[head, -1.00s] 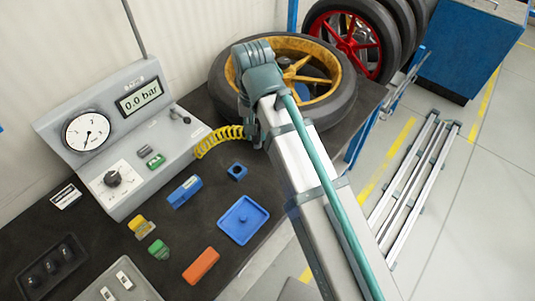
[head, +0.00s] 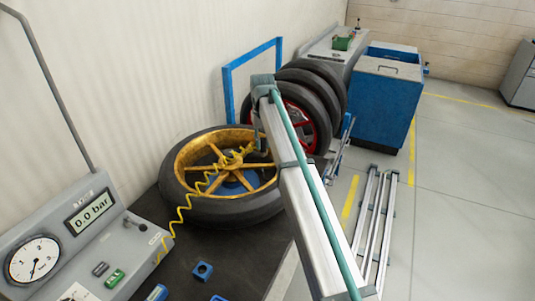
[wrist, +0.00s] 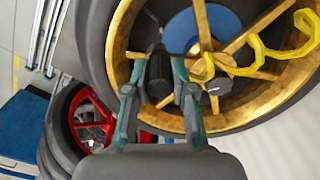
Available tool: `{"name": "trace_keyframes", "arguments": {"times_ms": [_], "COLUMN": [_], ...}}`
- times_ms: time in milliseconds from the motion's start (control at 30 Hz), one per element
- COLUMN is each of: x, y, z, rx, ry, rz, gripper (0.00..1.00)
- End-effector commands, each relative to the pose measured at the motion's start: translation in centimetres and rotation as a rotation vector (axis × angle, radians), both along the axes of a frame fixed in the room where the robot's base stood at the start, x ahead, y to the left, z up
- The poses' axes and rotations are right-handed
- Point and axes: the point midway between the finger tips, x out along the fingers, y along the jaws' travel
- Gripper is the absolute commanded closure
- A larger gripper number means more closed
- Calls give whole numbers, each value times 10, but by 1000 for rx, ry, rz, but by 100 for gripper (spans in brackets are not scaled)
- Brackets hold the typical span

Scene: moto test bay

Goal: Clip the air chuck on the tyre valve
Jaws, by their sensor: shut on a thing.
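The wheel with a black tyre (head: 215,210) and gold spoked rim (head: 188,155) lies flat on the bench. My gripper (wrist: 157,68) is over the rim, mostly hidden behind my arm in the head view. In the wrist view its two fingers are shut on the dark air chuck (wrist: 160,78), partly covered by the fingers. The yellow coiled hose (wrist: 250,60) runs to the chuck beside the right finger; in the head view the hose (head: 180,208) crosses the tyre. I cannot clearly pick out the tyre valve, nor tell whether the chuck touches it.
The grey gauge console (head: 125,250) at left reads 0.0 bar. Upright tyres, one with a red rim (head: 297,130), and a blue cabinet (head: 385,105) stand beyond.

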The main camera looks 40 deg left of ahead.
Motion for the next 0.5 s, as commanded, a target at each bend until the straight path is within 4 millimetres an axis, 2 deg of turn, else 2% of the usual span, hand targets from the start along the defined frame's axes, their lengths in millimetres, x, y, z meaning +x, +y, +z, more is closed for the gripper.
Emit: {"name": "trace_keyframes", "arguments": {"times_ms": [267, 500], "x": [0, 0], "y": [0, 0], "z": [-5, -21], "rx": [0, 0], "ry": [0, 0], "rz": [55, 54], "gripper": [100, 100]}}
